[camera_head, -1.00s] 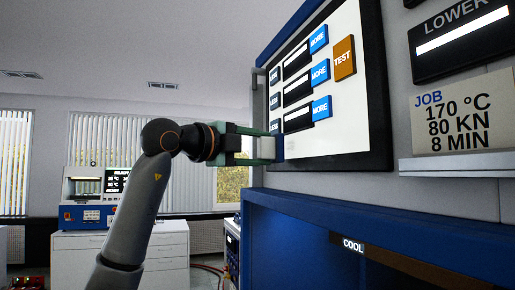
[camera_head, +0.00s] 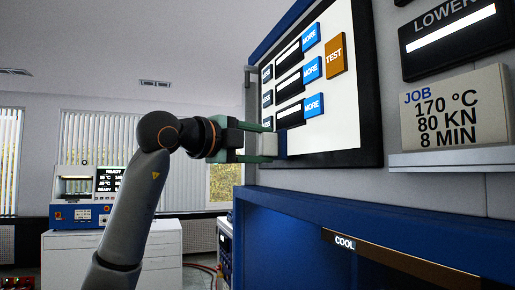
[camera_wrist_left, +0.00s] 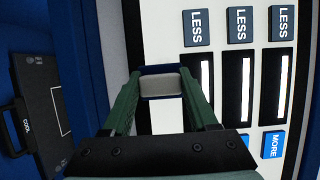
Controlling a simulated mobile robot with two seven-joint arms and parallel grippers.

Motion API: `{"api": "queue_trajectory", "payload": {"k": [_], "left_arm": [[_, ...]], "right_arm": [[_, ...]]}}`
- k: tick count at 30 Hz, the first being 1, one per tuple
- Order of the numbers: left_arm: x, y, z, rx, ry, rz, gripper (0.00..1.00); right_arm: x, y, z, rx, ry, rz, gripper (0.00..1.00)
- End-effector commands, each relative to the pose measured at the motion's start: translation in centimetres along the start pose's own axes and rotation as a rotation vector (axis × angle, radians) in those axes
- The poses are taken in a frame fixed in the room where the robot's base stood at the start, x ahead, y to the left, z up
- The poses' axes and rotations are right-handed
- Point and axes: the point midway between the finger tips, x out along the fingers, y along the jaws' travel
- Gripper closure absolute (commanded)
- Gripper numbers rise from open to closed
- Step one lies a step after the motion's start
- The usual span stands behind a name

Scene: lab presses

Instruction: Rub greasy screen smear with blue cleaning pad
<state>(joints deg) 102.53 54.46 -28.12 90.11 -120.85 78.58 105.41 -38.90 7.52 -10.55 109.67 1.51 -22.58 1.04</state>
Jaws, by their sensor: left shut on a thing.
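The touch screen (camera_head: 345,115) is a white panel in a dark frame, with buttons and black bars. The blue cleaning pad (camera_head: 282,146) is at the lower left of the screen, against or very close to it. My left gripper (camera_head: 268,145), with green fingers, is shut on the pad's pale block. In the left wrist view the pale block sits between the fingertips (camera_wrist_left: 160,88), with the blue pad edge (camera_wrist_left: 158,69) showing beyond it. The pad hides the screen behind it. I cannot make out a smear. My right gripper is not in view.
A handle (camera_head: 249,85) stands out at the screen's left side. A ledge with a job card (camera_head: 455,108) is to the right. A blue press bay with a COOL drawer (camera_head: 400,255) is below. A white cabinet (camera_head: 112,262) with a device stands at the back left.

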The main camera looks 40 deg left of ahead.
Motion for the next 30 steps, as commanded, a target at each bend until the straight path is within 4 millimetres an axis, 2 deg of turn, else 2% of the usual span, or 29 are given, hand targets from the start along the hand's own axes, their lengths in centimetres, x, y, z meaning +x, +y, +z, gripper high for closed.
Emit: {"api": "queue_trajectory", "payload": {"k": [4,11,24,30], "left_arm": [[-0.4,0.0,-0.8,0.001,0.0,-0.002,1.0],[-0.1,-0.1,-0.9,-0.001,-0.001,-0.001,1.0],[1.6,-0.1,2.2,-0.001,-0.001,0.002,1.0],[1.8,0.1,2.6,0.0,0.0,0.004,1.0]], "right_arm": [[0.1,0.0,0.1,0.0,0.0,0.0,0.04],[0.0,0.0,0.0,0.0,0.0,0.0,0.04],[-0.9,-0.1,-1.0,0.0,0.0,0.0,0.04],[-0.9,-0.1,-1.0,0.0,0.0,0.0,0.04]]}}
